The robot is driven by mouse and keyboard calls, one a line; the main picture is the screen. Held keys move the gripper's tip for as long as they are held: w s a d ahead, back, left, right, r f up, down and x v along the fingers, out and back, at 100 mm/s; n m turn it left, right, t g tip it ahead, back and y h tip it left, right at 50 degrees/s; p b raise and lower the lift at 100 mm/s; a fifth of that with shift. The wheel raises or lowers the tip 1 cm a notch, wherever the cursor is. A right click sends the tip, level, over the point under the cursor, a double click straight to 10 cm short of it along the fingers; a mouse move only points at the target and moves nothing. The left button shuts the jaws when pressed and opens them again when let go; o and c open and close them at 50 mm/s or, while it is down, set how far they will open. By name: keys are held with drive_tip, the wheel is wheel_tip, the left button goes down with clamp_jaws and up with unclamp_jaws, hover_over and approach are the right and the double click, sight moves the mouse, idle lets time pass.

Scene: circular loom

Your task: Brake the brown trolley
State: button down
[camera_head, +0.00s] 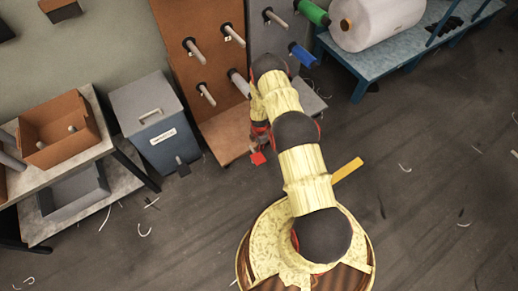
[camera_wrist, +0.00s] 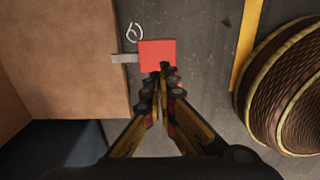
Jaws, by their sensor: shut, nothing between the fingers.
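The brown trolley (camera_head: 222,133) is an upright brown panel with several pegs on a brown base. Its base also fills the upper left of the wrist view (camera_wrist: 65,60). A flat red pedal (camera_wrist: 157,51) sticks out from the base on a short grey bar (camera_wrist: 123,58). The pedal also shows in the head view (camera_head: 257,158), at the base's front right corner. My gripper (camera_wrist: 163,70) is shut and empty, its fingertips overlapping the pedal's lower edge. I cannot tell whether they touch it. In the head view my arm partly hides the gripper.
A grey trolley (camera_head: 272,38) stands right beside the brown one. A lidded blue-grey bin (camera_head: 160,120) is at its left, with a shelf table (camera_head: 95,150) beyond. A blue table (camera_head: 375,65) with a large white roll (camera_head: 375,20) is at right. The front floor has scattered threads.

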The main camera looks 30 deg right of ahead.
sight(259, 159)
wheel_tip(259, 159, down, 11)
drive_tip(key=b, duration=0.4)
